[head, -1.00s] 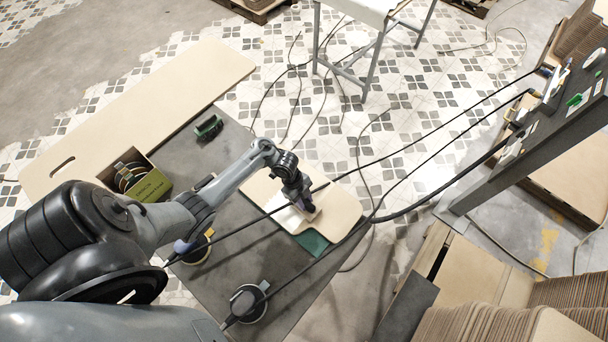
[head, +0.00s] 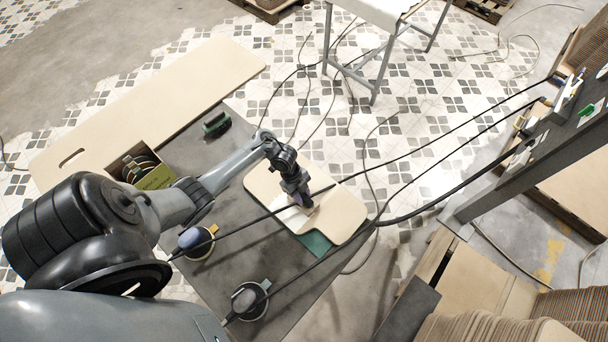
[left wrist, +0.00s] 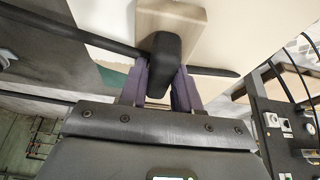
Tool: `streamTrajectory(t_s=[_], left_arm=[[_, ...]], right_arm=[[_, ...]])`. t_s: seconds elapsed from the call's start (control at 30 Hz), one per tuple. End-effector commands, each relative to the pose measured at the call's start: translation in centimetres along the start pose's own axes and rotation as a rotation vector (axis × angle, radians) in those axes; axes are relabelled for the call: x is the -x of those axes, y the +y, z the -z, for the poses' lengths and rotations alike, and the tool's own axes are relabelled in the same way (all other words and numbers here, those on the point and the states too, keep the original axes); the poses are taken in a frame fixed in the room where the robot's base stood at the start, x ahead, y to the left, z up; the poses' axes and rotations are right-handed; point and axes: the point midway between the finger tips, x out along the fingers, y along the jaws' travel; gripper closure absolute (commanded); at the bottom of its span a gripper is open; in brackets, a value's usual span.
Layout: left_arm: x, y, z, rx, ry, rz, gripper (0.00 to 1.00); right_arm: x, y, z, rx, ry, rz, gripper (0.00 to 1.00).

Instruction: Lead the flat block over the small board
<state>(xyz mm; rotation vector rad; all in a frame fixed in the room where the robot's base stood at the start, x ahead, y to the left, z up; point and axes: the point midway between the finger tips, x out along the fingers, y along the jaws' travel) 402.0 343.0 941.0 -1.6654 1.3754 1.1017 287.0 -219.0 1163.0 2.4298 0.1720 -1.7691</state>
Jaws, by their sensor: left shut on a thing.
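The small board (head: 335,212) is a pale, rounded panel lying at the right end of the dark table, with a green sheet (head: 316,243) showing under its lower edge. My left gripper (head: 304,203) is over the middle of the board, pointing down. In the left wrist view its purple fingers (left wrist: 160,85) are shut on the dark grip of the flat block (left wrist: 185,18), whose wooden face shows just beyond. The block appears to be at the board's surface; contact is hard to tell. In the head view the block is mostly hidden by the gripper. My right gripper is not in view.
Two round sanders (head: 197,242) and (head: 249,300) with black hoses stand on the table (head: 235,240). Hoses cross over the small board.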

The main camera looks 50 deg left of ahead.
Motion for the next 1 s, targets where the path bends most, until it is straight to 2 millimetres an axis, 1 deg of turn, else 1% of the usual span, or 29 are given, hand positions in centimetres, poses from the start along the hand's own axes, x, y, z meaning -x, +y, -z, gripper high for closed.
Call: streamTrajectory(t_s=[0.33, 0.73, 1.0], left_arm=[[0.1, 0.0, -0.3, 0.0, -0.001, 0.001, 1.0], [0.8, 0.0, -2.8, 0.0, -0.002, 0.0, 1.0], [1.0, 0.0, -3.2, 0.0, -0.001, 0.0, 1.0]], right_arm=[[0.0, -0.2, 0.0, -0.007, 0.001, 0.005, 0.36], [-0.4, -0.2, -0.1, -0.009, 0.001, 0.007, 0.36], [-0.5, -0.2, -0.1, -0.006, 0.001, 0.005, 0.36]])
